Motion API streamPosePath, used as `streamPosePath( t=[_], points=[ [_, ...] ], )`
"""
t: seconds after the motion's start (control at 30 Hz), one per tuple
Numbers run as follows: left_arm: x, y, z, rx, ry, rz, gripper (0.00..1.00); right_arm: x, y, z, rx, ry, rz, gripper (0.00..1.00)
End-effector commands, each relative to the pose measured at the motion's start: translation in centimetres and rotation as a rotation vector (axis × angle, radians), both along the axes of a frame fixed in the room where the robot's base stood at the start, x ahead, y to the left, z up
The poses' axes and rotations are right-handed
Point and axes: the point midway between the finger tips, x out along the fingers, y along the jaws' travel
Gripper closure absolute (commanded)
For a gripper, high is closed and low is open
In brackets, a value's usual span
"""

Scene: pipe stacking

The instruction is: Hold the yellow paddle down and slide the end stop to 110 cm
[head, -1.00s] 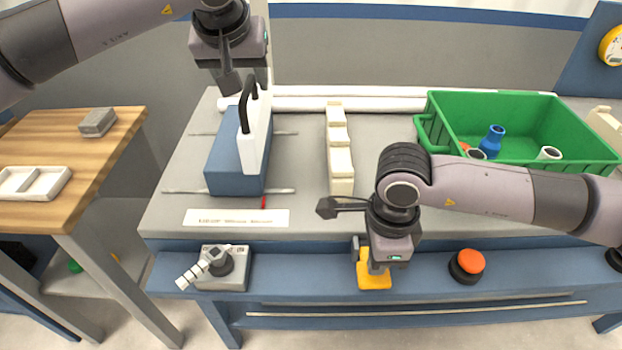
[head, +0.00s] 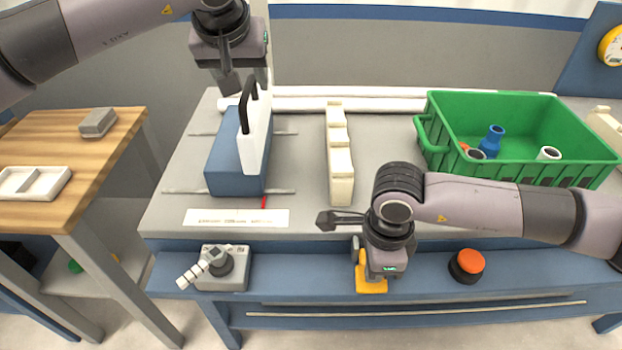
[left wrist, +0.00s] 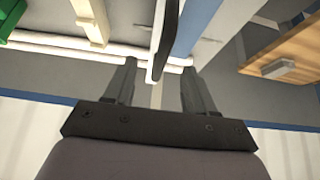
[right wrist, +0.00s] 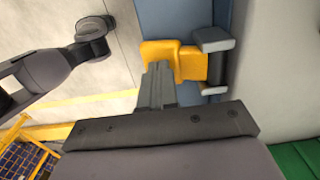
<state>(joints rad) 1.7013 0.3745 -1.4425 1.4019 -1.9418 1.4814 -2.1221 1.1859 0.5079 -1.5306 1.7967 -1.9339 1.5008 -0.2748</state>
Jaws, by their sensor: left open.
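The end stop (head: 232,160) is a blue block with a white plate (head: 258,137) and a black handle (head: 247,105). A red pointer (head: 264,202) sits at its front, by a white scale strip (head: 236,217) whose figures are too small to read. My left gripper (head: 246,84) is open at the top of the handle; in the left wrist view its fingers (left wrist: 158,78) stand apart, the handle (left wrist: 166,42) beyond and between them. My right gripper (right wrist: 158,68) is shut and empty, its tips over the yellow paddle (head: 372,286), which also shows in the right wrist view (right wrist: 190,62); contact is unclear.
A cream stepped block (head: 340,165) stands right of the end stop. White pipes (head: 350,104) lie behind. A green crate (head: 440,150) holds pipe fittings. A grey lever box (head: 222,272) and a red button (head: 470,262) sit on the front ledge. A wooden table (head: 100,165) stands left.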

Motion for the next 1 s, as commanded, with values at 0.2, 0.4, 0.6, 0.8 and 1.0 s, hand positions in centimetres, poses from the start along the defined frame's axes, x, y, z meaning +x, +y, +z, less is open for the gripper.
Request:
streamPosePath(
  t=[0.2,0.4,0.6,0.8,1.0],
  points=[
    [0.0,0.0,-0.1,0.000,0.000,0.000,0.45,-0.2,0.0,-0.4,-0.002,0.007,0.001,1.00],
    [0.3,0.0,-0.5,-0.001,0.001,0.001,0.45,-0.3,0.0,-0.5,-0.002,0.008,0.002,1.00],
    [0.9,0.0,-1.6,0.001,0.002,-0.001,0.45,-0.3,0.0,-0.5,-0.003,0.010,0.002,1.00],
    [1.5,0.0,-2.6,0.000,0.002,0.000,0.45,-0.3,0.0,-0.6,-0.003,0.011,0.002,1.00],
    [2.1,0.0,-3.5,0.001,0.001,0.001,0.45,-0.4,0.0,-0.6,-0.004,0.012,0.002,1.00]
  ],
)
